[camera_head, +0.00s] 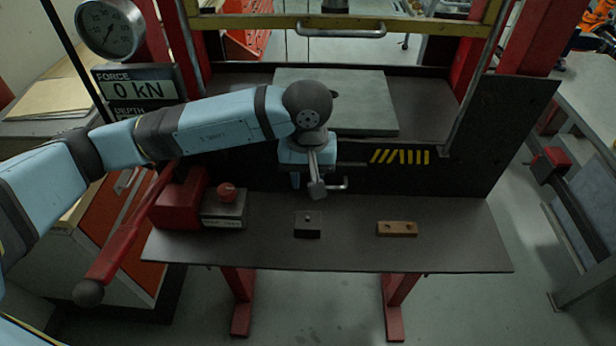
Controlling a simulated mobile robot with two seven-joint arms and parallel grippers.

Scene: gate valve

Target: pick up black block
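The black block (307,229) lies on the dark front shelf, near its middle, with a small light knob or spot on top. My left arm reaches in from the left, and my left gripper (316,187) hangs behind and above the block, apart from it. The fingers are seen from above and partly hidden by the wrist, so I cannot tell whether they are open or shut. My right gripper is not in view.
A brown block with two dark holes (397,229) lies to the right on the shelf (450,245). A box with a red button (224,208) stands to the left, beside a long red lever (130,235). A grey plate (360,100) lies behind, inside the red press frame.

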